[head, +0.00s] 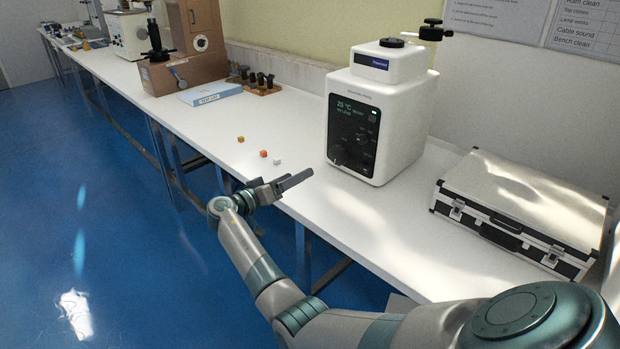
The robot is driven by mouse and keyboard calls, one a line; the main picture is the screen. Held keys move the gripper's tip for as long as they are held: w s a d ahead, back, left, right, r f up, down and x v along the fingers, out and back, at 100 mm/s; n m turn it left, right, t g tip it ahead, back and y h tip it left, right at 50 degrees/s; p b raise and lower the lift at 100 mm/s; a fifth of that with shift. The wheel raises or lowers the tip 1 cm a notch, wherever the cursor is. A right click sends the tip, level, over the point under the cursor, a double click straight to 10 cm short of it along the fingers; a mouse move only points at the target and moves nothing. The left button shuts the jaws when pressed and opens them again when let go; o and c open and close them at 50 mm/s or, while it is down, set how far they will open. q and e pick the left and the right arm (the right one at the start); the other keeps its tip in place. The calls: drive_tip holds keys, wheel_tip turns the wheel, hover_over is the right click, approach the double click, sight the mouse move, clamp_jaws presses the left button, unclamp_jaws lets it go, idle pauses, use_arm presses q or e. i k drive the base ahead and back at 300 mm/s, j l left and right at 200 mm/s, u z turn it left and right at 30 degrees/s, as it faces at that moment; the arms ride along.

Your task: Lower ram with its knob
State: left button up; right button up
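My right gripper (295,181) is above the bench's front edge, left of and below a white tester (385,110). Its fingers overlap from this angle, so I cannot tell whether it is open. No ram can be made out clearly. My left gripper is not in view.
Small blocks (263,153) lie on the white bench (300,200) near the gripper. A blue-and-white box (210,93) and a rack of dark pieces (262,84) stand behind. A silver case (520,205) lies right of the tester. The bench between gripper and tester is clear.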

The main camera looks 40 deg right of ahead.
sight(338, 154)
drive_tip(key=l, duration=1.3)
drive_tip(key=i+u, duration=0.05)
